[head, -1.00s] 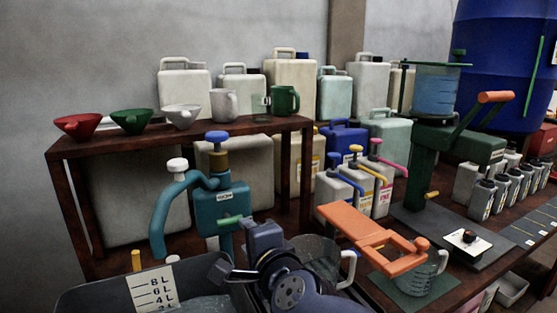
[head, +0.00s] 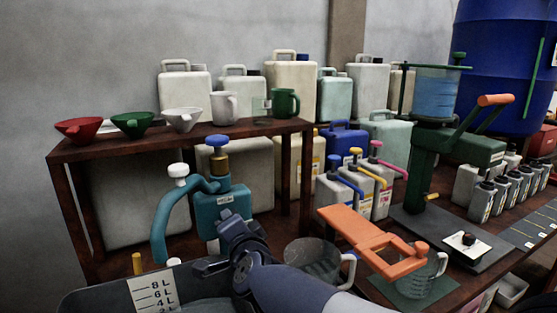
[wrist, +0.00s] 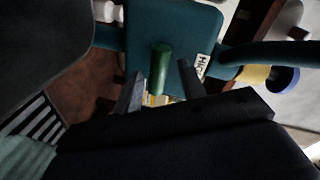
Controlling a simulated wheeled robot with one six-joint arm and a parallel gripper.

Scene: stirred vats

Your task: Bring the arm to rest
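My arm (head: 300,288) reaches in from the bottom of the head view. My gripper (wrist: 160,70) shows in the wrist view with its two fingers apart, so it is open. A green rod (wrist: 161,55) shows between the fingers in the picture; I see nothing clamped. The teal dispenser (head: 234,203), with a blue knob and a curved spout, stands just beyond my wrist in the head view. Its labelled teal body (wrist: 165,25) fills the top of the wrist view. The fingertips are hard to make out in the head view.
A grey vat with a litre scale (head: 152,290) is at the lower left. A clear jug (head: 310,262) stands close right of my arm, near an orange lever press (head: 370,240). A wooden shelf (head: 120,150) holds funnels and mugs. A green press (head: 425,160) stands farther right.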

